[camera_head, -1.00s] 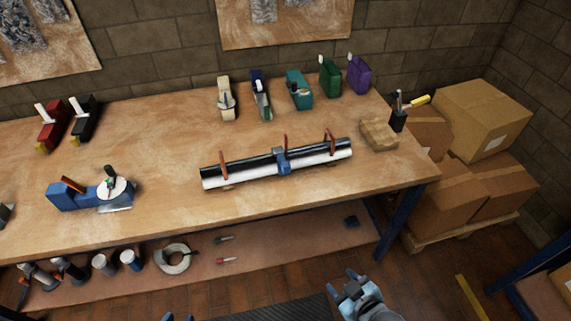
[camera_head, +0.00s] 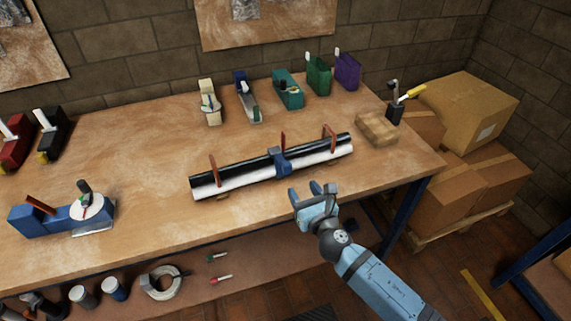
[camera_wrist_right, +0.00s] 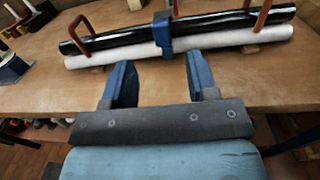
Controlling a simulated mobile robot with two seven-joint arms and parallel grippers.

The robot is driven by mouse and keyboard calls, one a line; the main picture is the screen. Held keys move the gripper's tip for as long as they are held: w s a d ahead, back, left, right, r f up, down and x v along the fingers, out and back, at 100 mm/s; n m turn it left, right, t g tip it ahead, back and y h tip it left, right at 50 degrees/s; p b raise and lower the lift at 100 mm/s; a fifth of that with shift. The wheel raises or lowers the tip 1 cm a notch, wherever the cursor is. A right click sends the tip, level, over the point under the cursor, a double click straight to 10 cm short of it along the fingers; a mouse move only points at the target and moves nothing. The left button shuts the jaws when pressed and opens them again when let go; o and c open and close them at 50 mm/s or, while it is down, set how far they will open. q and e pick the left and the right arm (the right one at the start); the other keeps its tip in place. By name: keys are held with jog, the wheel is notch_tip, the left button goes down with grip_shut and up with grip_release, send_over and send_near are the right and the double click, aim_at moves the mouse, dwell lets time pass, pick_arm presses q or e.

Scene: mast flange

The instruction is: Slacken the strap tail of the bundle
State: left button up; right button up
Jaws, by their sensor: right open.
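The bundle (camera_head: 235,173) of a black tube and a white tube lies on the workbench. A blue strap with a buckle (camera_head: 279,160) goes around its middle, and it also shows in the right wrist view (camera_wrist_right: 162,35). I cannot make out a separate strap tail. My right gripper (camera_head: 312,190) is open and empty, just in front of the bundle near the bench's front edge. In the right wrist view its two blue fingers (camera_wrist_right: 160,78) point toward the strap, apart from it. My left gripper is not in view.
Red-brown upright hooks (camera_head: 213,170) stand at the bundle. A blue tool with a white disc (camera_head: 62,215) is at the left. Several coloured holders (camera_head: 288,90) line the back. A wooden block (camera_head: 377,128) lies at the right. The bench surface (camera_head: 140,150) left of the bundle is clear.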

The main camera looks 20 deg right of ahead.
aim_at(289, 167)
jog(key=w, duration=0.7)
jog(key=w+a, duration=0.1)
jog(key=w, duration=0.3)
jog(key=shift+a, duration=0.1)
grip_shut()
jog(key=shift+w+a+b, duration=0.2)
jog(key=shift+w+b, duration=0.25)
jog(key=shift+w, duration=2.35)
